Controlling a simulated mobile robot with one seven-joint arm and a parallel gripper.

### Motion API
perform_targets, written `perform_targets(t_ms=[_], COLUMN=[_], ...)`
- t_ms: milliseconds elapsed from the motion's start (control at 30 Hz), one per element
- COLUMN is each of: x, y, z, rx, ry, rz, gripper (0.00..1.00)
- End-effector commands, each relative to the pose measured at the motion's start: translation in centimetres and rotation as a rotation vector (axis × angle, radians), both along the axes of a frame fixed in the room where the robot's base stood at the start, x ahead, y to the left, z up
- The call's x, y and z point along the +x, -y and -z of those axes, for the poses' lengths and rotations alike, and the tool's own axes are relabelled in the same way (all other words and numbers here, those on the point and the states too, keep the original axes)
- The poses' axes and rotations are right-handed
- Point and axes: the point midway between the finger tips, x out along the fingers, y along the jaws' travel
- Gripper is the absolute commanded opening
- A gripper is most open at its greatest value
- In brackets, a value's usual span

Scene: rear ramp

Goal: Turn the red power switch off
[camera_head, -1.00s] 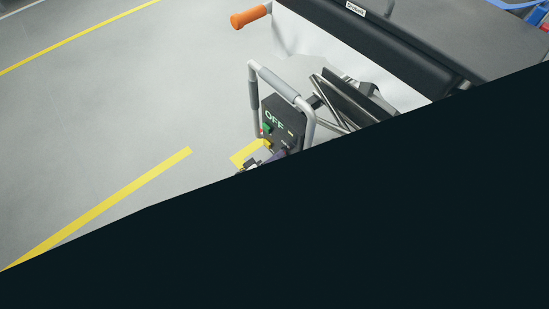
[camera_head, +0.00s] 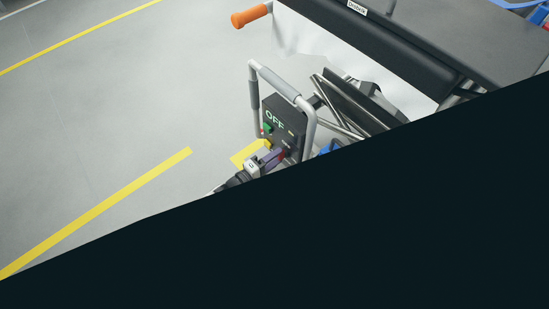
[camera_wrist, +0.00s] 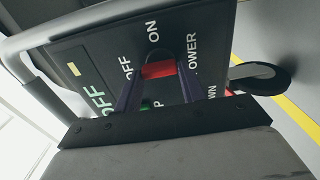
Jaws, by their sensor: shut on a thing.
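The red power switch (camera_wrist: 158,69) sticks out of the dark control panel (camera_wrist: 95,50), between the printed words OFF and ON. My gripper (camera_wrist: 157,74) has its two purple fingers on either side of the switch, shut on it. In the head view my gripper (camera_head: 272,159) is at the lower part of the panel (camera_head: 290,106), with a bit of red at its tips. The panel's green display (camera_head: 275,120) reads OFF. The exact tilt of the switch is hard to tell.
A grey tubular frame (camera_head: 276,82) surrounds the panel. An orange handle (camera_head: 249,16) is at the top. The floor at left is clear; a dark shape hides the lower right.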

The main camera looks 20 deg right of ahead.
Motion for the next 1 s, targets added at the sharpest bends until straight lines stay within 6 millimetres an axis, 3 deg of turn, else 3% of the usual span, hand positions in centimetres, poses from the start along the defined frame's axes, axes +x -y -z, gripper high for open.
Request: perform_targets(t_ms=[233,267,433,767,1000], x=[0.1,0.1,0.1,-0.1,-1.3], y=[-0.1,-0.1,0.0,-0.4,-4.1], z=[0.0,0.0,0.0,0.0,0.0], rx=[-0.001,-0.001,0.000,0.000,0.002], ry=[-0.002,-0.002,-0.001,0.000,0.000], rz=[-0.003,-0.003,-0.002,-0.002,-0.004], gripper=[0.17,0.41,0.62,0.62,0.62])
